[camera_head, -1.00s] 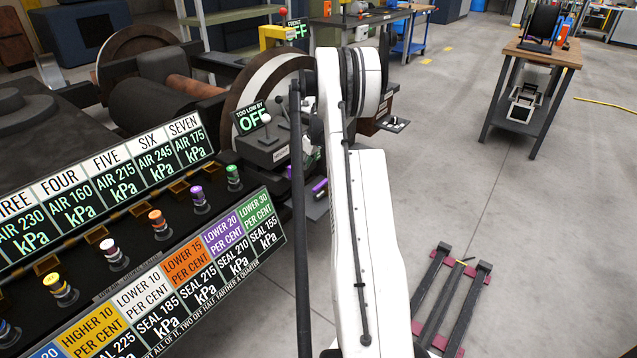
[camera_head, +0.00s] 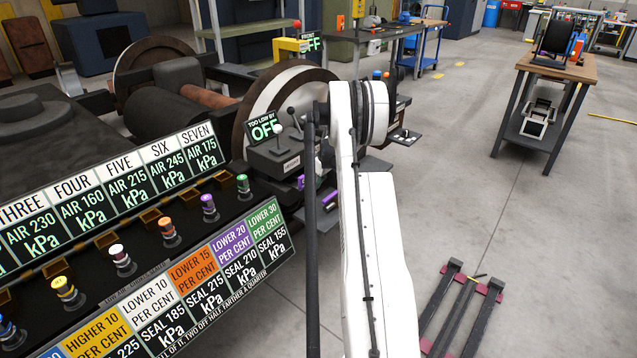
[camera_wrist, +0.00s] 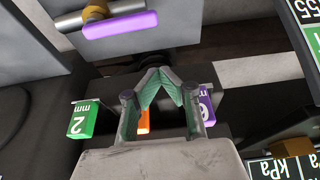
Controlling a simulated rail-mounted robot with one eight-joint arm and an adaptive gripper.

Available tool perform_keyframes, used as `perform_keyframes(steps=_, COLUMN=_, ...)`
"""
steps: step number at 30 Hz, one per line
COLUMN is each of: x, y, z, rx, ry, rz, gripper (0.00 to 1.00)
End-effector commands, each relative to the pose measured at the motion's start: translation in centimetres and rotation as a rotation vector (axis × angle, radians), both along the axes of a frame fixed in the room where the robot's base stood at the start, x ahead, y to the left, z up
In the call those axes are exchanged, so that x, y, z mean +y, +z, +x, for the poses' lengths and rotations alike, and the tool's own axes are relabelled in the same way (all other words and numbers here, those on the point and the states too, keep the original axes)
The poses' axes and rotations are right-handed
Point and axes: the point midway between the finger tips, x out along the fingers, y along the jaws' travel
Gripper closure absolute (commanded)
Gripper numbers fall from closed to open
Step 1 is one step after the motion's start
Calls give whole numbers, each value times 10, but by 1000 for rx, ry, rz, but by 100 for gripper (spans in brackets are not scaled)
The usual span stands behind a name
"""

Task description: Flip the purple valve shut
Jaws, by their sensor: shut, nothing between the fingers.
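The purple valve shows in the wrist view as a long purple handle (camera_wrist: 120,25) on a brass body (camera_wrist: 96,11) with a grey pipe, at the top left. My gripper (camera_wrist: 160,74) is shut and empty, its fingertips meeting in mid-picture. The handle lies beyond the fingertips and to their left, apart from them in the picture. In the head view a purple bar (camera_head: 330,197) shows low beside my arm and may be this handle. My gripper is hidden behind my white arm there.
A green block marked 2 mm (camera_wrist: 85,118) and a purple block marked 6 mm (camera_wrist: 204,107) flank my fingers. A sloped panel (camera_head: 150,270) with several coloured plugs stands at left. A wheel (camera_head: 262,105) stands behind.

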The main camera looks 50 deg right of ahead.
Motion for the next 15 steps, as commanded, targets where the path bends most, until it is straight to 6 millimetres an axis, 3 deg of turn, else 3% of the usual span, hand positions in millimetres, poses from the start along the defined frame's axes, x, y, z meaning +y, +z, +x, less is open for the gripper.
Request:
perform_keyframes(steps=3, x=0, y=-22, z=8, rx=0, ry=1, rz=0, gripper=100)
perform_keyframes(steps=10, x=-1, y=-53, z=18, rx=0, ry=1, rz=0, gripper=100)
perform_keyframes(steps=15, x=0, y=-51, z=-6, rx=0, ry=-1, rz=0, gripper=100)
